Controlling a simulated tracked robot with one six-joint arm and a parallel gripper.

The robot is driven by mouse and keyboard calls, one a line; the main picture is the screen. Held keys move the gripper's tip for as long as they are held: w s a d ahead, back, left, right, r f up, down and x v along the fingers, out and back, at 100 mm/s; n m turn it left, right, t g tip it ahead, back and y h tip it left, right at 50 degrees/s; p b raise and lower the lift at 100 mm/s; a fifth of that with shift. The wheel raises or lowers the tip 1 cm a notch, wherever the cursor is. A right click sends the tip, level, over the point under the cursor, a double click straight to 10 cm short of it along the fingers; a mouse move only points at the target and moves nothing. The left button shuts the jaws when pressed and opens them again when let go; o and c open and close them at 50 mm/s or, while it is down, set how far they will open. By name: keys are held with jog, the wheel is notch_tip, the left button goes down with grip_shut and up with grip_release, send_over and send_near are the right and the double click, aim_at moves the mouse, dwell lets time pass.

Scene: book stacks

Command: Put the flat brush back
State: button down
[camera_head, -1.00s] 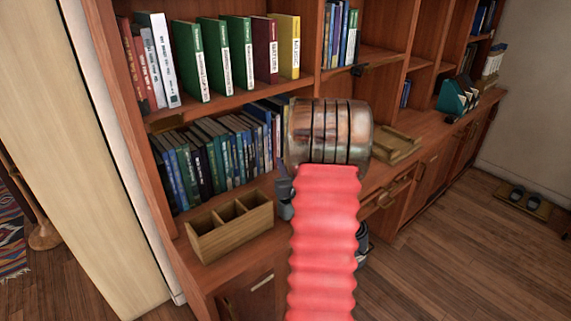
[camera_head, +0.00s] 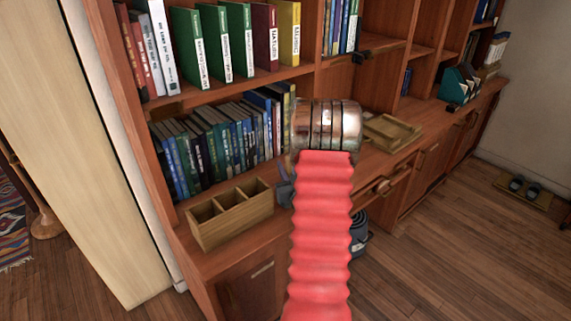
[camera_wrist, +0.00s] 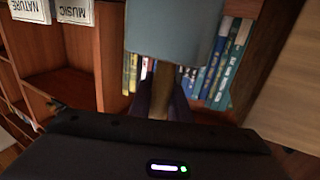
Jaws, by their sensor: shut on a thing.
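In the wrist view my gripper (camera_wrist: 162,98) has its dark fingers closed around a narrow part of a held thing. That thing appears to be the flat brush (camera_wrist: 172,38): a wide blue-grey end at the top of the view, with a brownish narrow part below it. Its far end is cut off by the frame. In the head view my red-sleeved arm hides most of the gripper. A small grey-blue piece shows left of the sleeve; I cannot tell whether it is brush or gripper.
A wooden three-compartment organizer (camera_head: 231,216) stands on the cabinet ledge, its compartments apparently empty. A shallow wooden tray (camera_head: 392,132) lies right of my arm. Books (camera_head: 215,145) and binders (camera_head: 239,40) fill the left shelves. A dark bucket-like thing (camera_head: 359,238) is partly hidden behind my arm.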

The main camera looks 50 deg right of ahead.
jog(key=shift+f, duration=0.55)
dwell(0.6)
jog(key=c, duration=1.6)
grip_release()
jog(key=shift+o, duration=0.2)
jog(key=v, duration=1.3)
jog(key=shift+s+a, duration=0.2)
jog(key=shift+s, duration=0.15)
jog(key=shift+s, duration=0.1)
